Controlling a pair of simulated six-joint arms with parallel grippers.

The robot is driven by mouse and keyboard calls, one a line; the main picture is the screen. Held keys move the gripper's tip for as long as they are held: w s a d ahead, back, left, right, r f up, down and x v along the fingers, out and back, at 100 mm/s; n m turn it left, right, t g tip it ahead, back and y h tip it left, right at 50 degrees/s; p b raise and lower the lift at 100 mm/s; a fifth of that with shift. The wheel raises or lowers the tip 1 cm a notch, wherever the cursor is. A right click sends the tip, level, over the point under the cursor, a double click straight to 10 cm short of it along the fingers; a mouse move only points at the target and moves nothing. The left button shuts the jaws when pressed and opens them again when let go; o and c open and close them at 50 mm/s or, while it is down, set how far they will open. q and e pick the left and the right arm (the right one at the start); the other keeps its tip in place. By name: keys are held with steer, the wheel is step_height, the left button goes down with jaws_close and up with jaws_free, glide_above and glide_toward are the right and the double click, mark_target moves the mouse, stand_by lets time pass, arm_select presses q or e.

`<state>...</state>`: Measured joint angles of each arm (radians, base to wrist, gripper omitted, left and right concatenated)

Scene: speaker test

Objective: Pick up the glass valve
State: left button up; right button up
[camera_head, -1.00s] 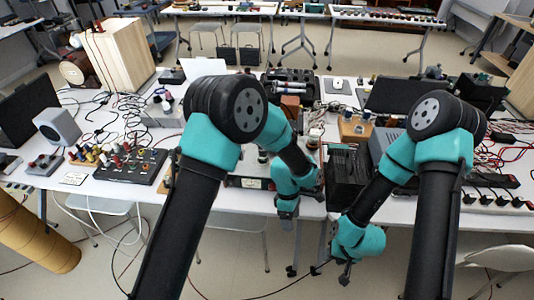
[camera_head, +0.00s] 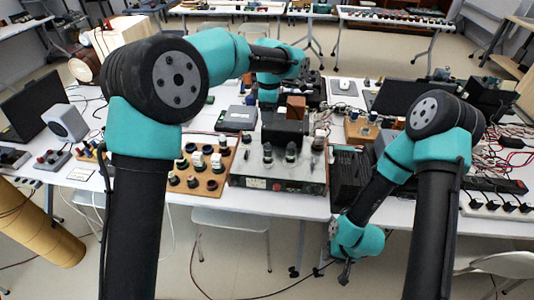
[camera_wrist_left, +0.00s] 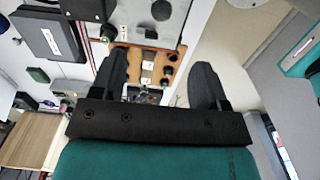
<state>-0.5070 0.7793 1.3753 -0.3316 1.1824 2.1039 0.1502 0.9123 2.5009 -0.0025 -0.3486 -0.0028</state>
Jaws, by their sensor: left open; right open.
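Glass valves with dark lower parts stand upright on a grey metal amplifier chassis (camera_head: 278,182); one valve (camera_head: 291,153) is near its middle and a similar one (camera_head: 268,153) stands to its left. I cannot tell which valve is meant. My left gripper (camera_wrist_left: 158,75) is open and empty, seen above a wooden board with white and black parts. In the head view my left arm reaches to the back of the table, behind the chassis, and its fingers are hardly visible. My right gripper (camera_head: 345,270) is open and low, in front of the table edge, away from the valves.
The wooden board (camera_head: 208,181) with several knobs and sockets lies left of the chassis. A dark labelled box (camera_head: 237,118) sits behind it. A grey speaker (camera_head: 65,122) stands at the left. A black finned unit (camera_head: 347,180) stands right of the chassis. The table is crowded.

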mark_target(269, 143)
arm_select(q)
steer(key=shift+f, duration=0.1)
step_height(269, 143, down, 12)
steer(key=shift+f, duration=0.1)
stand_by(0.5)
steer(key=shift+s+a+f, duration=0.1)
steer(key=shift+a+f, duration=0.05)
steer(key=shift+f, duration=2.4)
steer(key=shift+c, duration=0.3)
steer(key=c, duration=1)
steer(key=shift+o, duration=0.2)
steer(key=shift+r, duration=0.1)
